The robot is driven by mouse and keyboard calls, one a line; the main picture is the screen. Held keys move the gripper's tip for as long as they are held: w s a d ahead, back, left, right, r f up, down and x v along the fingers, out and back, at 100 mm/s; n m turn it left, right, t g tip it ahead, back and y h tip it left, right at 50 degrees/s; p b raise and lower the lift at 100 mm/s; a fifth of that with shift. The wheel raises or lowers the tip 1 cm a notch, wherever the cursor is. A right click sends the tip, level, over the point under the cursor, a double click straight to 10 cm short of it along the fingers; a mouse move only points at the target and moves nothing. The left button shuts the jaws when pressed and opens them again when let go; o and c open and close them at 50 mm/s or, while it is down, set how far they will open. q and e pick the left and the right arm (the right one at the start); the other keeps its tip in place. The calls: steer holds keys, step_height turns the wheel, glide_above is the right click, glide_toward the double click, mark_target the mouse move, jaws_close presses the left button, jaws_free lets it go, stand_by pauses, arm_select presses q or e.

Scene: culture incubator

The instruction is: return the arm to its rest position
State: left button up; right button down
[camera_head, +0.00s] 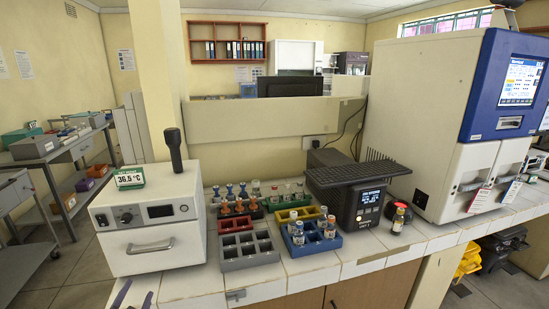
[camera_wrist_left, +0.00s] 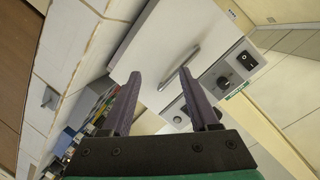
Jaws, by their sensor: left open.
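My left gripper (camera_head: 134,297) shows only its dark purple fingertips at the bottom left of the head view, in front of and below the white culture incubator (camera_head: 160,262). In the left wrist view my left gripper (camera_wrist_left: 160,77) has its fingers spread, with nothing between them. The incubator's front (camera_wrist_left: 155,45) with its handle lies beyond the fingertips, apart from them. The incubator's door is shut, and a green-framed sign reading 36.5 °C (camera_head: 129,178) stands on top. My right gripper is in neither view.
A grey rack (camera_head: 250,262) with empty slots and a blue rack (camera_head: 325,245) with vials stand right of the incubator. The tiled front edge (camera_head: 300,272) is clear.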

arm_select(q)
steer(key=s+d+f+n+g+h, duration=0.1)
steer(key=s+d+f+g+h, duration=0.2)
steer(key=f, duration=1.3)
steer(key=s+d+f+g+h, duration=0.1)
steer(key=s+d+f+g, duration=0.3)
steer(key=f, duration=1.1)
steer(key=s+d+f+g, duration=0.1)
steer(key=s+f+g, duration=0.1)
steer(key=s+f, duration=0.3)
steer(key=s+d+f+n+g, duration=0.1)
steer(key=s+f, duration=0.5)
steer(key=s, duration=0.8)
steer(key=s+d+f+n+g+h, duration=0.1)
steer(key=s+f+g, duration=0.2)
steer(key=s+f, duration=0.3)
steer(key=s, duration=0.3)
steer(key=shift+s+d+f+g, duration=0.25)
steer(key=shift+g, duration=0.05)
